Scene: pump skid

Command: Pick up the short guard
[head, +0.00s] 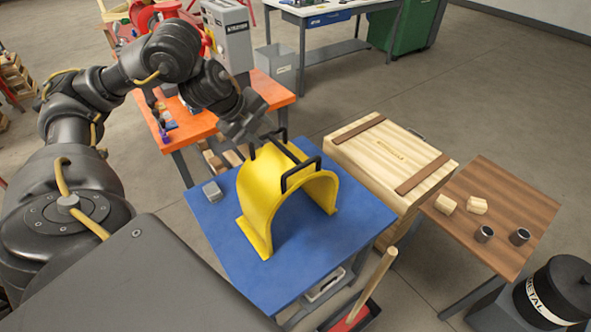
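The short guard (262,200) is a yellow arched cover with two black handles on top. It stands upright on the blue table (224,238). One handle is at its far end and the other at its near end. My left arm comes in from the left and reaches over the table's far side. My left gripper (248,128) is above and just behind the far handle; I cannot tell whether it touches it. Its fingertips are dark and small, so their opening is unclear. My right gripper is not in view.
A wooden crate (385,160) stands close on the right, beside a brown table (510,205) with wooden blocks and dark cups. An orange table (277,93) is behind. A wooden-handled tool (375,280) stands at the front.

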